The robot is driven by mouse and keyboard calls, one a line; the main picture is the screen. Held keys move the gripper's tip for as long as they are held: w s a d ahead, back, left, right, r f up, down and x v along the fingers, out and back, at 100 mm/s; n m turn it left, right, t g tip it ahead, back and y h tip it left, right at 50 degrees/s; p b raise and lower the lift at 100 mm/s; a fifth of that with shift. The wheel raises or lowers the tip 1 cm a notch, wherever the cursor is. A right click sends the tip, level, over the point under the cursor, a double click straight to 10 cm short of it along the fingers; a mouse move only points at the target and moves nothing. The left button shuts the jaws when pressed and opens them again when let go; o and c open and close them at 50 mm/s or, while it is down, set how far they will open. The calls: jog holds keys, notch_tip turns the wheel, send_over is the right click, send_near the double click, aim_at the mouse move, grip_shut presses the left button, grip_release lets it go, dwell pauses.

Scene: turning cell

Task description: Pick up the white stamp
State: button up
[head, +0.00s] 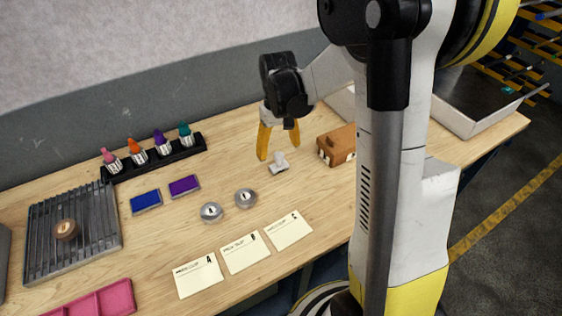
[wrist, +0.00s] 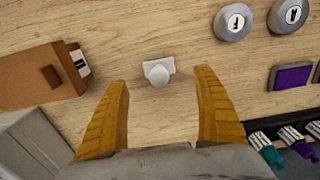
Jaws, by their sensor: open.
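The white stamp (head: 279,163) stands on the wooden table near the middle of the head view, left of a brown wooden block. In the wrist view the white stamp (wrist: 158,72) shows from above, with a round knob on a flat base. My gripper (head: 279,148) is just above and beside the stamp, its yellow fingers apart. In the wrist view my gripper (wrist: 164,100) is open, and the stamp lies a little beyond the fingertips, centred between them. Nothing is held.
The brown wooden block (head: 338,145) is close on the right. Two round metal pieces (head: 211,212) (head: 245,198), ink pads (head: 184,186), cards (head: 245,252) and a black rack of coloured-top pieces (head: 155,158) stand to the left and front. A grey tray (head: 468,112) is at the back right.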

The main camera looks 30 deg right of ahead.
aim_at(279, 164)
notch_tip(279, 164, down, 8)
jog(key=b, duration=0.3)
jog(key=shift+w+d+r, duration=0.1)
jog(key=shift+w, duration=0.05)
jog(key=shift+r, duration=0.1)
jog(key=c, duration=1.3)
